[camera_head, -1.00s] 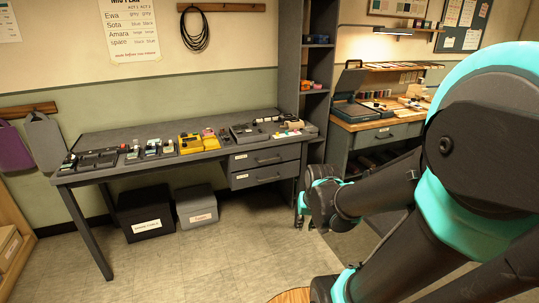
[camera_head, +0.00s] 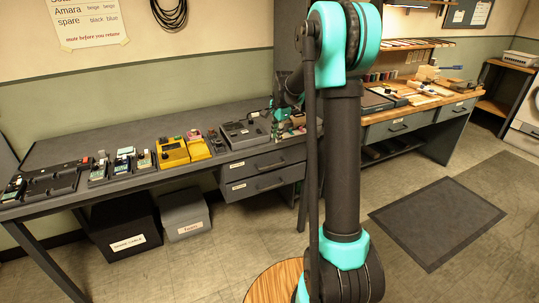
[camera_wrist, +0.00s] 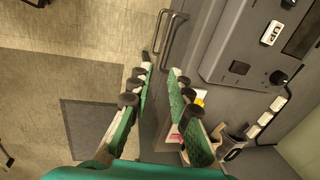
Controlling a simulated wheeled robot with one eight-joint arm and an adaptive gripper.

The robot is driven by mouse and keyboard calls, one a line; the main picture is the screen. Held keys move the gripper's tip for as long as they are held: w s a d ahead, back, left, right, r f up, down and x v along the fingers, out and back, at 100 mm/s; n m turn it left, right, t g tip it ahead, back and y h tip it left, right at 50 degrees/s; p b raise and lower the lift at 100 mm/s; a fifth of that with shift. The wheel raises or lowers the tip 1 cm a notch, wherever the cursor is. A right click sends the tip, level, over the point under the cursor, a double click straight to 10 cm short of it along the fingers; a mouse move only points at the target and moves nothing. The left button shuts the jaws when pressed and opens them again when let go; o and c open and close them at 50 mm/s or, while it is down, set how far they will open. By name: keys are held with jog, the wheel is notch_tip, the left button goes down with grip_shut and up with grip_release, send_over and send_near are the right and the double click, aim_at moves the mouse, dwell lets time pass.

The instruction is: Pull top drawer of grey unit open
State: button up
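The grey unit (camera_head: 222,178) hangs under the right end of the long grey desk. Its top drawer (camera_head: 240,168) has a small label and a dark bar handle (camera_head: 270,166), and looks shut. In the wrist view a metal handle (camera_wrist: 171,37) lies just ahead of the fingertips at the desk's edge. I cannot tell for sure which drawer it belongs to. My gripper (camera_wrist: 162,70) is open, with its green-padded fingers apart and nothing between the tips. The handle is beyond the tips, apart from them. In the head view my gripper is by the desk's right end, partly hidden by my arm.
The lower drawer (camera_head: 240,188) also looks shut. On the desktop stand a grey device (camera_head: 245,132) and yellow devices (camera_head: 172,152). Two storage boxes (camera_head: 125,235) (camera_head: 185,215) stand below. A workbench (camera_head: 400,122) is on the right. The floor mat (camera_head: 437,220) lies clear.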

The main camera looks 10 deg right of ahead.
jog(key=w, duration=0.1)
send_near(272, 161)
jog(key=s+f, duration=0.1)
jog(key=f, duration=0.3)
jog(key=s+a+f, duration=0.1)
jog(key=f, duration=0.1)
jog(key=shift+s+a+f, duration=0.1)
jog(key=shift+s+f, duration=0.3)
jog(key=shift+c, duration=0.3)
grip_shut()
